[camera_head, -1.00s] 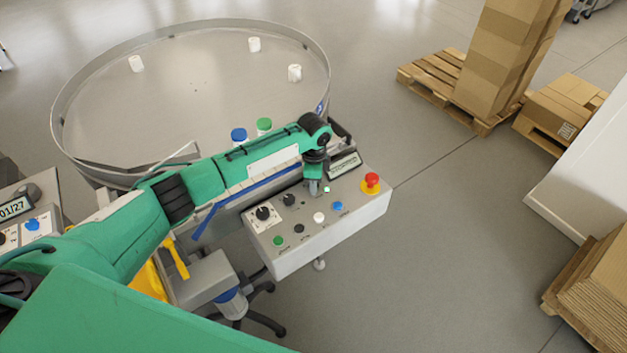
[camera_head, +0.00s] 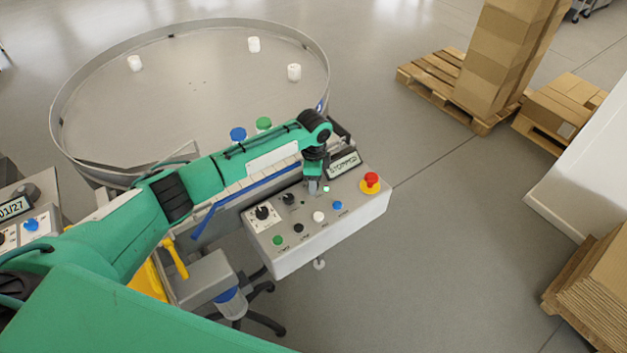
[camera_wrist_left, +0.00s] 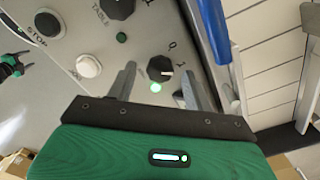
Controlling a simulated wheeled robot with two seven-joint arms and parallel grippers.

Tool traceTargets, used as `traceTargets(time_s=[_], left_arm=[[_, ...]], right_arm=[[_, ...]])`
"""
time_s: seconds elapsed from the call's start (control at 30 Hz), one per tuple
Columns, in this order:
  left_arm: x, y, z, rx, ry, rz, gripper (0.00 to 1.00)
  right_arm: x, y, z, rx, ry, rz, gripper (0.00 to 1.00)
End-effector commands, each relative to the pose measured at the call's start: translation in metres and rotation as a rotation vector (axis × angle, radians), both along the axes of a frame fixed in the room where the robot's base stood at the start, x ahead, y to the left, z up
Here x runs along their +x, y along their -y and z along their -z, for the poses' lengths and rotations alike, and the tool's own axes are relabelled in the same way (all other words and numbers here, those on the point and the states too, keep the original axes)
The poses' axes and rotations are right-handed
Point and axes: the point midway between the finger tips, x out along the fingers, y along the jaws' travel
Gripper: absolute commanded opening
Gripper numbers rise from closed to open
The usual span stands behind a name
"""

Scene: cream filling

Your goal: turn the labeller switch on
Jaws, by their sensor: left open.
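The labeller switch (camera_wrist_left: 160,68) is a black rotary knob on the grey control panel (camera_head: 290,262), between the marks 0 and 1. Its white pointer line faces the 1. A small green lamp (camera_wrist_left: 155,88) beside it is lit; the lamp also shows in the head view (camera_head: 326,189). My left gripper (camera_wrist_left: 158,74) is open, one finger on each side of the knob; I cannot tell whether they touch it. In the head view the gripper (camera_head: 313,186) hides the knob. A small green and dark shape, apparently my right gripper (camera_wrist_left: 14,66), shows at the wrist view's left edge.
The panel also carries the table knob (camera_wrist_left: 117,8), a white button (camera_wrist_left: 88,66), a red emergency stop (camera_head: 371,182) and a display (camera_head: 344,164) that seems to read STOPPED. A round table (camera_head: 190,85) with white pots stands behind.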

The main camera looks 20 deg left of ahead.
Motion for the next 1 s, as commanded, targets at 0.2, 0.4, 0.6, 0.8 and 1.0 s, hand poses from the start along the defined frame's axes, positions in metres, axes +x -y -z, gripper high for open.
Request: traceTargets(time_s=[0.2, 0.4, 0.6, 0.8, 1.0], left_arm=[[0.001, 0.000, -0.040, -0.002, 0.006, 0.001, 0.52], [0.001, 0.001, -0.087, -0.002, 0.006, 0.001, 0.52], [0.001, 0.000, -0.118, -0.001, 0.003, 0.000, 0.52], [0.001, 0.000, -0.130, 0.000, 0.002, 0.000, 0.52], [0.000, 0.000, -0.130, 0.000, 0.002, 0.000, 0.52]], right_arm=[[0.000, -0.003, 0.014, 0.003, -0.001, 0.001, 0.59], [0.000, -0.003, 0.026, 0.003, -0.001, 0.001, 0.59], [0.000, -0.003, 0.032, 0.003, -0.001, 0.001, 0.59], [0.000, -0.003, 0.033, 0.003, -0.001, 0.001, 0.59], [0.000, -0.002, 0.033, 0.002, 0.000, 0.000, 0.59]])
